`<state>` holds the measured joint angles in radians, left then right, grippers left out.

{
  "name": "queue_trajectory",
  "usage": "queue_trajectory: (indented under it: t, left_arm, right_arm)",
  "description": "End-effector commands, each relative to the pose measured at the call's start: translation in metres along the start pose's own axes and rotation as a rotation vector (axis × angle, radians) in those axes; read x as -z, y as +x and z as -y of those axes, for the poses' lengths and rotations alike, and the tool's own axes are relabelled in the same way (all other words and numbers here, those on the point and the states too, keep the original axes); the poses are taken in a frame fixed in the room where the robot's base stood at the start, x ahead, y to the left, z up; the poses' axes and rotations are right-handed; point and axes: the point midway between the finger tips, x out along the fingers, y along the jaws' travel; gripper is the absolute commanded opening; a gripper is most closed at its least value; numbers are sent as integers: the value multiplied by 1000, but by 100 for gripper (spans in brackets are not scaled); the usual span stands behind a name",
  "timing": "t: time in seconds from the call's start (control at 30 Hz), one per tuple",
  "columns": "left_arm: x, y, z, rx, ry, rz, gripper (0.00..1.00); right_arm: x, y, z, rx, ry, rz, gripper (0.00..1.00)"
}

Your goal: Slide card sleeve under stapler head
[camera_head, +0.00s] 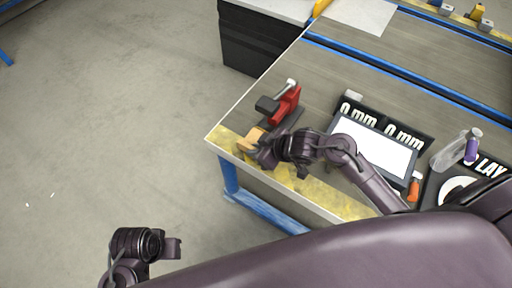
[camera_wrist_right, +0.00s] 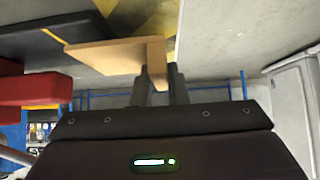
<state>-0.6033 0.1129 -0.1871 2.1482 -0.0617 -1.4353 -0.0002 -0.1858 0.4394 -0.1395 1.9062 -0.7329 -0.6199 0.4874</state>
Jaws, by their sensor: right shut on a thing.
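The stapler (camera_head: 288,101), red with a black base, stands near the left corner of the table; its red body also shows at the left of the right wrist view (camera_wrist_right: 30,88). The tan card sleeve (camera_head: 250,139) is at the table's front left edge, on the near side of the stapler. My right gripper (camera_head: 262,152) is shut on the card sleeve by an upright tab, seen in the right wrist view (camera_wrist_right: 105,56). The sleeve looks clear of the stapler head. My left gripper (camera_head: 172,248) hangs over the floor at lower left; its fingers are too small to read.
A tablet with a white screen (camera_head: 375,147) lies right of my right gripper, by black "0 mm" panels (camera_head: 358,114). A clear bottle (camera_head: 449,150) and an orange-handled tool (camera_head: 414,186) are farther right. The table (camera_head: 330,70) behind the stapler is clear.

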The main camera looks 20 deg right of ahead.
Motion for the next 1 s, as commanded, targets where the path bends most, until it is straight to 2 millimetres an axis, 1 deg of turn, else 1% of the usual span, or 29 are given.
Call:
queue_trajectory:
  t: [0.37,1.0]
  left_arm:
    - [0,-1,0,0,0,0,36]
    - [1,-6,0,0,0,0,36]
  right_arm:
    - [0,0,-1,0,0,1,0]
    - [-2,2,-16,-1,0,1,0]
